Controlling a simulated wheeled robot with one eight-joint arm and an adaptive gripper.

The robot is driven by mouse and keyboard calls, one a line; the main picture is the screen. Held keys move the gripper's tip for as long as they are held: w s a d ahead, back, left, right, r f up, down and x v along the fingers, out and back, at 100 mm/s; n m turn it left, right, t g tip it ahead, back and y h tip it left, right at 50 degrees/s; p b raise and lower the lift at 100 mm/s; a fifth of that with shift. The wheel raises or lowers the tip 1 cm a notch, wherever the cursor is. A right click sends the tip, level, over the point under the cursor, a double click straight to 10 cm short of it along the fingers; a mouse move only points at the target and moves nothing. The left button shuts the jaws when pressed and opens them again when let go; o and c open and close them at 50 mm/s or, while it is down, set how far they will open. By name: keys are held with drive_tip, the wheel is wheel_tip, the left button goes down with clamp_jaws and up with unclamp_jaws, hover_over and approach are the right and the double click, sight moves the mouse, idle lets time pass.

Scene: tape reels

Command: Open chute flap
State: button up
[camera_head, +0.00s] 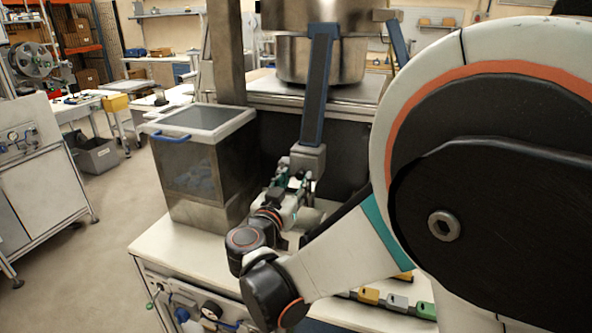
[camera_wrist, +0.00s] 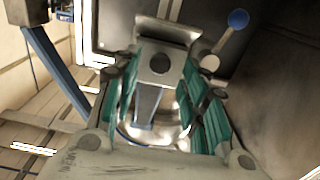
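My gripper (camera_head: 290,182) is in front of a grey block (camera_head: 308,160) at the lower end of a blue post below the steel hopper (camera_head: 320,58). In the wrist view, my gripper's teal fingers (camera_wrist: 163,95) stand apart with a visible gap. Beyond them is a grey metal piece with a dark round hole (camera_wrist: 160,63), apparently the chute end. A lever with a blue ball knob (camera_wrist: 238,19) sticks up right of it. I cannot tell for certain which part is the flap, or whether a finger touches it. My arm hides part of this area in the head view.
Another blue post (camera_wrist: 57,72) rises at left in the wrist view. Coloured blocks (camera_head: 397,300) lie along the bench's front edge. Open floor lies left of the bench.

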drive_tip(key=shift+x, duration=0.9)
clamp_jaws()
drive_tip(key=shift+s+r, duration=0.1)
drive_tip(key=shift+r, duration=0.05)
